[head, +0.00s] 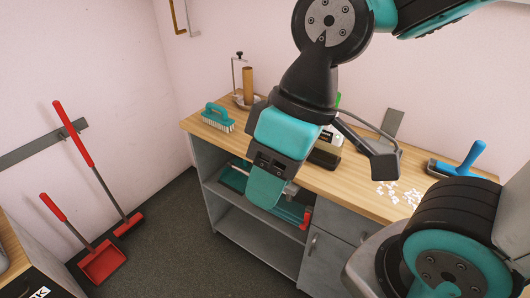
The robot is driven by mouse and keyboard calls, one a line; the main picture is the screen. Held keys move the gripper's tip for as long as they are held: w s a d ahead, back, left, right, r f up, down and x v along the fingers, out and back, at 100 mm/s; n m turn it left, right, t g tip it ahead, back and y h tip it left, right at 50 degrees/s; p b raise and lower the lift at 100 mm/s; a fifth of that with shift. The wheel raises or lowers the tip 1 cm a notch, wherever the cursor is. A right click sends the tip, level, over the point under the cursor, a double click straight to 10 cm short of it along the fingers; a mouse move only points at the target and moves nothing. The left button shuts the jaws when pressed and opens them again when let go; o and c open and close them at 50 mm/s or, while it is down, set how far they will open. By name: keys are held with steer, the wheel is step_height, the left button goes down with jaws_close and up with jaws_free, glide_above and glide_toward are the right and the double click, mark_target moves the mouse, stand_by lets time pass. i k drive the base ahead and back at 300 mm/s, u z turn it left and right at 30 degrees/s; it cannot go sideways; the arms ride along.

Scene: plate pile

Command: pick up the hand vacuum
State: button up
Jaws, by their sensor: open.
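I cannot pick out the hand vacuum for certain. A dark and white object with a bit of green (326,153) stands on the wooden counter (345,185), mostly hidden behind my arm. It may be the vacuum or bottles; I cannot tell which. My gripper (266,190) hangs in front of the counter, pointing down, open with nothing seen in it. Its fingers overlap the shelf area in the picture, and their distance to the counter is unclear.
A teal brush (218,118) and a holder with a brown roll (248,88) stand at the counter's left end. White scraps (398,194) and a blue-handled tool (458,162) lie right. Red tools (101,262) stand left; floor between is clear.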

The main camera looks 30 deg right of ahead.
mark_target(327, 151)
steer(key=u, duration=1.2)
steer(key=i, duration=1.5)
steer(key=z, duration=2.8)
